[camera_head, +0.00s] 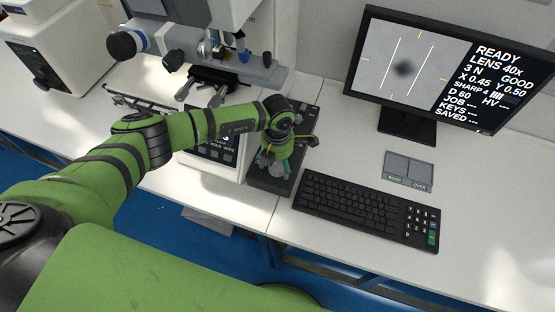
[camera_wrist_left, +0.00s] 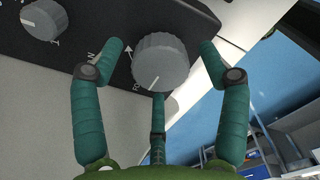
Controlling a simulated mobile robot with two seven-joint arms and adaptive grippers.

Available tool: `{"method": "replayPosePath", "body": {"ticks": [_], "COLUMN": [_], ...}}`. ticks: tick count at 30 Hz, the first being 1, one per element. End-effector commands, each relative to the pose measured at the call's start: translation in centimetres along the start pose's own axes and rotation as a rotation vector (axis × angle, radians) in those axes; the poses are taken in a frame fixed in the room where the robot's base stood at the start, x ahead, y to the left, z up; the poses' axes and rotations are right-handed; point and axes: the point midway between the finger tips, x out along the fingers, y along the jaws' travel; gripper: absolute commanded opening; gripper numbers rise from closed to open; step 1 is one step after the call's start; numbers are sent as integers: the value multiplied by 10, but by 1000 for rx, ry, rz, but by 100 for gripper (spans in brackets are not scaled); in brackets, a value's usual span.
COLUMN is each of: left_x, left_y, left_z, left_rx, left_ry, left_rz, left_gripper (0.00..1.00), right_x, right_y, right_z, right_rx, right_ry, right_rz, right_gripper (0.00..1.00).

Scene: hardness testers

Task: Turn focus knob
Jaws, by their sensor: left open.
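The grey ribbed knob (camera_wrist_left: 160,62) with a white pointer line is on a black control box (camera_head: 264,184), which also shows in the left wrist view (camera_wrist_left: 85,30). Lettering beside this knob is partly hidden. My left gripper (camera_head: 275,163) is over the near end of the box. In the left wrist view its green fingers (camera_wrist_left: 161,50) are open, on either side of the knob, with a third finger below it. I cannot tell whether any fingertip touches the knob. My right gripper is not in view. The monitor (camera_head: 400,65) shows a blurred dark spot between two white lines.
A second grey knob (camera_wrist_left: 43,19) is on the same box. A black keyboard (camera_head: 360,208) lies to the box's right, with a small grey pad (camera_head: 408,171) behind it. The tester (camera_head: 215,60) stands behind my arm. The white table (camera_head: 340,145) is clear around the monitor stand.

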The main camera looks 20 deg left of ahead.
Motion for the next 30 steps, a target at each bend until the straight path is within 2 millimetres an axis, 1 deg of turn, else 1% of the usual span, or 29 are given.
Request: {"method": "replayPosePath", "body": {"ticks": [8,9,11,12,13,23,30], "left_x": [3,3,3,3,3,5,8], "left_y": [0,0,0,0,0,0,0], "left_z": [0,0,0,0,0,-1,-1], "left_rx": [0,0,0,0,0,16,120], "left_ry": [0,0,0,0,0,2,3], "left_rz": [-1,-1,-1,-1,-1,-1,-1], "left_gripper": [76,68,44,28,19,19,19], "right_x": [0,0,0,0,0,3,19], "right_y": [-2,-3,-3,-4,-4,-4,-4], "right_z": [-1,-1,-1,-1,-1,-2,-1], "right_rx": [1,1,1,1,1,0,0], "right_ry": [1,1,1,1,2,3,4], "right_rz": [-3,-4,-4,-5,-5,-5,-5], "right_gripper": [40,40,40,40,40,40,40]}}
